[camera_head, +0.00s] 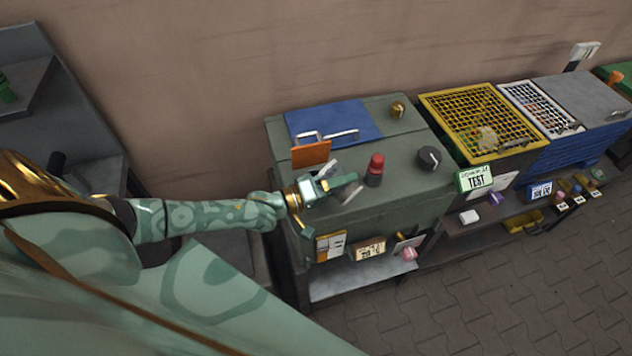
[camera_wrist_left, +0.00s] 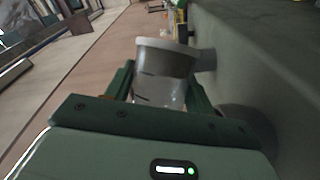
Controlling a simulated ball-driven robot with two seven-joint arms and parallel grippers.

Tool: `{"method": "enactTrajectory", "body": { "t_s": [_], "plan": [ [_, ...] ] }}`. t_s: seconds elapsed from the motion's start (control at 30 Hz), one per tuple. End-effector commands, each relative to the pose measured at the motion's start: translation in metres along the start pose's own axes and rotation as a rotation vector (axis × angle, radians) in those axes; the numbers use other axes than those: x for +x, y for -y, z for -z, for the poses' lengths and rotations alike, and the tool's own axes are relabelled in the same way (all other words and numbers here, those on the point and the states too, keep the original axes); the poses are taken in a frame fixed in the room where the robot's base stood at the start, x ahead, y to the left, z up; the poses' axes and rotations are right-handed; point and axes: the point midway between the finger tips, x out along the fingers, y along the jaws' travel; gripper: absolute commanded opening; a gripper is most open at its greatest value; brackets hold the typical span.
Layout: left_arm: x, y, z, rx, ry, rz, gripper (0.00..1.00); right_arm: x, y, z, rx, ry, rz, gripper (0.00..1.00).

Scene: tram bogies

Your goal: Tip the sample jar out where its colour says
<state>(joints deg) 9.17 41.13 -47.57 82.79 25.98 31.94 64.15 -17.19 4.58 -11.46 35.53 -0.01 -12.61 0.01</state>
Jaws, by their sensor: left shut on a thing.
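My left gripper (camera_head: 335,188) reaches in from the left over the front left part of the grey-green cabinet. It is shut on a clear jar (camera_wrist_left: 160,92) with a grey collar, which stands between the two green fingers in the left wrist view. The jar's contents and colour cannot be made out. In the head view the fingers mostly hide it. A small red-topped item (camera_head: 375,168) stands on the cabinet just right of the gripper. My right gripper is not in view.
The cabinet top (camera_head: 400,150) carries a blue panel (camera_head: 335,122) with handles, an orange plate (camera_head: 311,153) and a dark knob (camera_head: 429,157). Right of it are a yellow mesh-topped bin (camera_head: 425,97), a green TEST sign (camera_head: 476,180), a white mesh bin (camera_head: 507,91) and blue crates (camera_head: 575,152).

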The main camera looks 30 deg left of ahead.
Motion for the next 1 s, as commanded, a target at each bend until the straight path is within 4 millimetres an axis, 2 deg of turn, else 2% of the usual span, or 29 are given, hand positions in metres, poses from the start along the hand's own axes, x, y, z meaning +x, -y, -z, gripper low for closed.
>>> {"method": "enactTrajectory", "body": {
  "t_s": [1.0],
  "plan": [
    [-0.0024, -0.0007, 0.0067, -0.091, -0.013, -0.04, 0.28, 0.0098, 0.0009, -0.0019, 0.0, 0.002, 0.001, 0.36]
  ]
}}
